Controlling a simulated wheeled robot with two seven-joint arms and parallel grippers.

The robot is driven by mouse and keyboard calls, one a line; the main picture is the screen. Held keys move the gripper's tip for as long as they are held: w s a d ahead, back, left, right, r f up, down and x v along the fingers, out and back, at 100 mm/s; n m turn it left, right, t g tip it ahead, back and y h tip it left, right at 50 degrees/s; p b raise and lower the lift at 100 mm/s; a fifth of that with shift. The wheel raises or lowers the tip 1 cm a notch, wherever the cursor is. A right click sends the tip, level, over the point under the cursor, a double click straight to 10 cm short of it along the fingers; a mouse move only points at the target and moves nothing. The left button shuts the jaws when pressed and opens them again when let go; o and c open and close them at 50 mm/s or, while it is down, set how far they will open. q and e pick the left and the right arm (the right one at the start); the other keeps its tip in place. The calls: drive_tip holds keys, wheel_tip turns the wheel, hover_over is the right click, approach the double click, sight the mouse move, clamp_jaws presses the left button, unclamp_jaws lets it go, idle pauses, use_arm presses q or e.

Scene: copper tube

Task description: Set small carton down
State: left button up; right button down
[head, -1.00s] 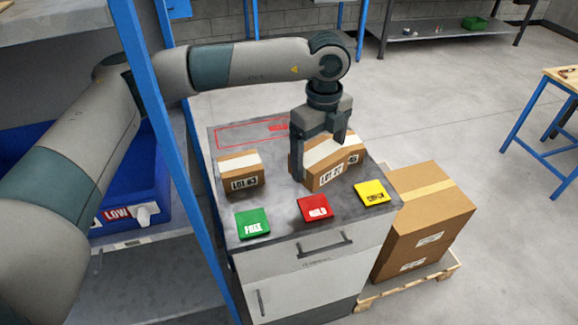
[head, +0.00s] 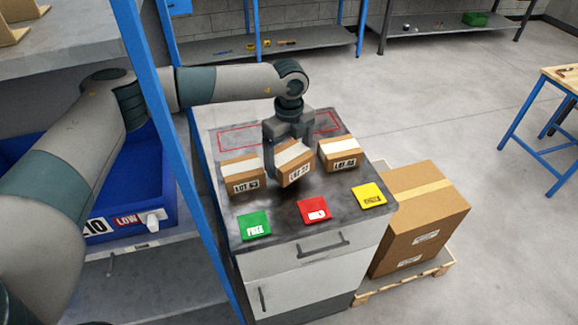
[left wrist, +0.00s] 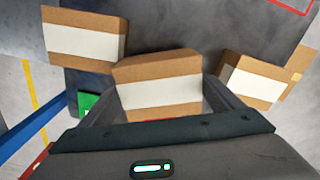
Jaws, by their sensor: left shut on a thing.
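My left gripper (head: 289,134) is shut on a small brown carton (head: 293,172) with a white top strip and a lot label. The carton is slightly tilted and seems to hang a little above the dark worktop (head: 325,185); the gap is hard to judge. A similar carton (head: 241,176) stands to its left and another (head: 339,153) to its right. In the left wrist view the held carton (left wrist: 160,82) sits between the fingers, with one carton (left wrist: 85,40) at left and one (left wrist: 250,80) at right. My right gripper is not in view.
Green (head: 254,225), red (head: 314,211) and yellow (head: 369,196) pads lie along the worktop's front. A red outline (head: 240,138) marks its back. A blue rack post (head: 165,130) stands left, near my arm. A large box (head: 420,215) on a pallet stands right.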

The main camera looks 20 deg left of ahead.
use_arm(q)
wheel_tip(320, 180, down, 2)
drive_tip(key=shift+f+p, duration=0.25)
drive_tip(key=shift+p, duration=0.8)
drive_tip(key=shift+f, duration=0.5)
drive_tip(key=shift+f, duration=0.3)
drive_tip(key=o, duration=1.3)
drive_tip(key=shift+r, duration=0.15)
